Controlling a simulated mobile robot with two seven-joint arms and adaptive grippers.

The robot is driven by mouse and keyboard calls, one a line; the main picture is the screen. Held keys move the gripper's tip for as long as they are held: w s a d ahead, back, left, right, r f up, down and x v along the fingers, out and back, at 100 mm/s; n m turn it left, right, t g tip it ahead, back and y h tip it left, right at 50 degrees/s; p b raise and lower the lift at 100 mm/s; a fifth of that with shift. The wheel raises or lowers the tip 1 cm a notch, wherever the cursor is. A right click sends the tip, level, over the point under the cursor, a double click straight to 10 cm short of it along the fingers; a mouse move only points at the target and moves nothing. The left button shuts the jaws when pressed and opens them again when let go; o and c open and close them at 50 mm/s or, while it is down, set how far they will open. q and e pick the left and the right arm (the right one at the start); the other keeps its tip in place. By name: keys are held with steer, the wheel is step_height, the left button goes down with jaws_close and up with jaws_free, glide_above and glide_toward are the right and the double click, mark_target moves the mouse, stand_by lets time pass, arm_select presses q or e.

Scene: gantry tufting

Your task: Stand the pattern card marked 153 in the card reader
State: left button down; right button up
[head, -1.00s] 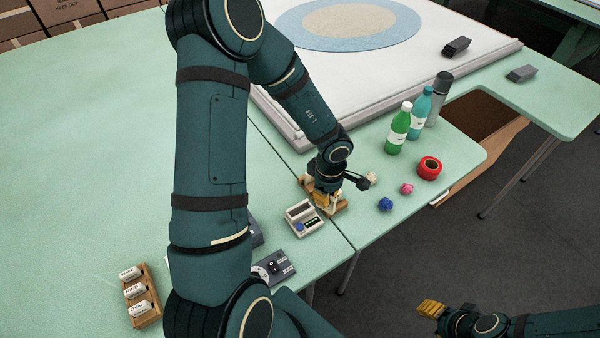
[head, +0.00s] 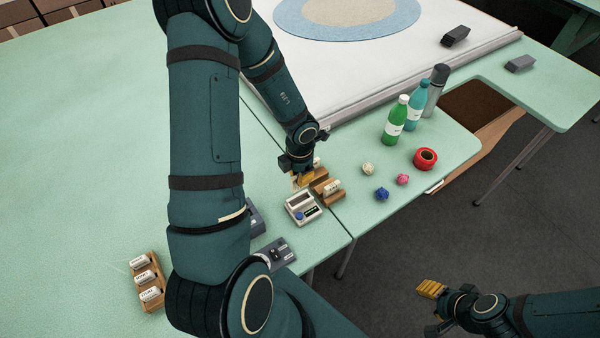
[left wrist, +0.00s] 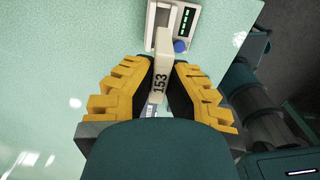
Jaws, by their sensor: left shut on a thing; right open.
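My left gripper (head: 302,180) is shut on the white pattern card marked 153 (left wrist: 161,78), which sits upright between its yellow fingers in the left wrist view. The pale card reader (head: 303,210), with a blue button and a dark display, stands on the green table just in front of this gripper. In the left wrist view the reader (left wrist: 152,18) lies just beyond the card's far end. Whether card and reader touch cannot be told. My right gripper (head: 432,289) is open and empty, low at the right over the floor.
A wooden rack (head: 335,197) with white pieces stands right of the reader; another rack (head: 153,304) is at lower left. Dark grey devices (head: 278,254) sit near the table edge. Bottles (head: 396,122), small balls (head: 382,194) and a red roll (head: 425,159) stand at right.

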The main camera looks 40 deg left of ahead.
mark_target(300, 188)
arm_select(q)
steer(key=shift+f+b, duration=0.55)
steer(key=shift+f, duration=0.55)
step_height(300, 188, down, 2)
steer(key=b, duration=0.3)
steer(key=shift+f, duration=0.25)
steer(key=shift+f+b, duration=0.5)
steer(key=shift+f, duration=1.1)
steer(key=c, duration=1.1)
jaws_free()
steer(key=shift+o, duration=0.2)
steer(key=shift+r, duration=0.1)
step_height(300, 188, up, 12)
steer(key=shift+f, duration=0.1)
